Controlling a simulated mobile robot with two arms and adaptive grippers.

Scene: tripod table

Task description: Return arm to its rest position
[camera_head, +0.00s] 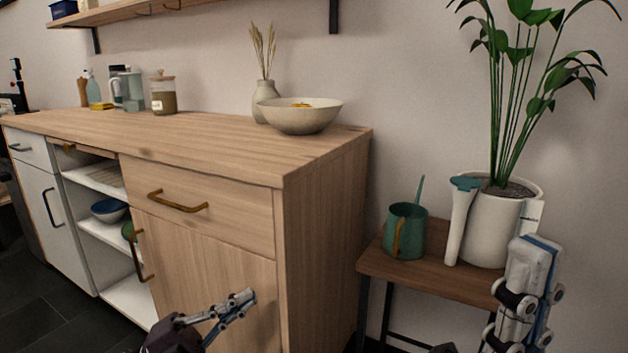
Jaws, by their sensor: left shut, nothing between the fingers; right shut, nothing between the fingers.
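My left gripper (246,298) is at the bottom centre of the head view, in front of the wooden cabinet door. Its fingers are together and hold nothing. My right gripper (535,248) is at the lower right, pointing up, with its fingers together and empty. It overlaps the right end of the small side table (450,277) and the lower edge of the plant pot in the picture. I cannot tell how far it is from them. Most of both arms is out of view.
A white pot (497,240) with a tall plant, a green watering can (408,235) and a white, teal-topped tool (460,225) stand on the side table. The wooden counter (215,140) carries a bowl (300,118), a vase (265,95) and jars. Dark floor shows at lower left.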

